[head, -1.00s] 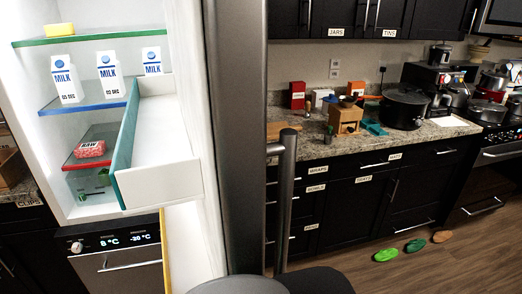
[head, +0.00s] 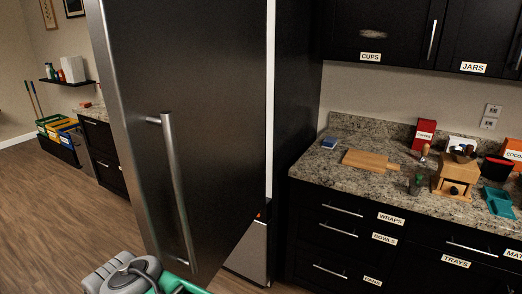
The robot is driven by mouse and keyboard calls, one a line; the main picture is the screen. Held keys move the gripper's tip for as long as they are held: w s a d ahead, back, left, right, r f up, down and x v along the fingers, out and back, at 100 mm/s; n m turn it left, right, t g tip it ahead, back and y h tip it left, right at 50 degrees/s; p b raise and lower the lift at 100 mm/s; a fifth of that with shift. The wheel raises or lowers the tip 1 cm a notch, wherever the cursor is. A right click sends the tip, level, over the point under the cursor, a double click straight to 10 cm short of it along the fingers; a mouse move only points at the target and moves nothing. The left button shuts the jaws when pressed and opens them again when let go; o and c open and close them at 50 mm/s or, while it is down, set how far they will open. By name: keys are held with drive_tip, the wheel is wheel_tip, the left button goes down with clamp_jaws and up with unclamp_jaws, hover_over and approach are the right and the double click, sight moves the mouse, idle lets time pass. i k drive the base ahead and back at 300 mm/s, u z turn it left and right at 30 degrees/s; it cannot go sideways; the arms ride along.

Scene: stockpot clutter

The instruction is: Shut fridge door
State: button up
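The fridge door (head: 215,120) shows its dark grey outer face in the head view and fills the left middle. It stands out from the fridge body, swung open, though I cannot tell the exact angle. Its long vertical steel handle (head: 176,190) is near the door's free left side. A white strip of the fridge (head: 270,100) shows along the door's right edge. The shelves inside are hidden behind the door. A grey and green part of my arm is at the bottom left, below the handle. My gripper's fingers are not in view.
A steel front (head: 248,252) shows below the door's lower right edge. The granite counter (head: 345,183) with a cutting board (head: 370,160) and dark drawers stands to the right. Wood floor (head: 45,220) is clear at the left, with colored bins (head: 60,132) farther back.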

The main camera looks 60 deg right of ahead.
sight(184, 83)
drive_tip(key=k, duration=0.1)
drive_tip(key=z, duration=1.2)
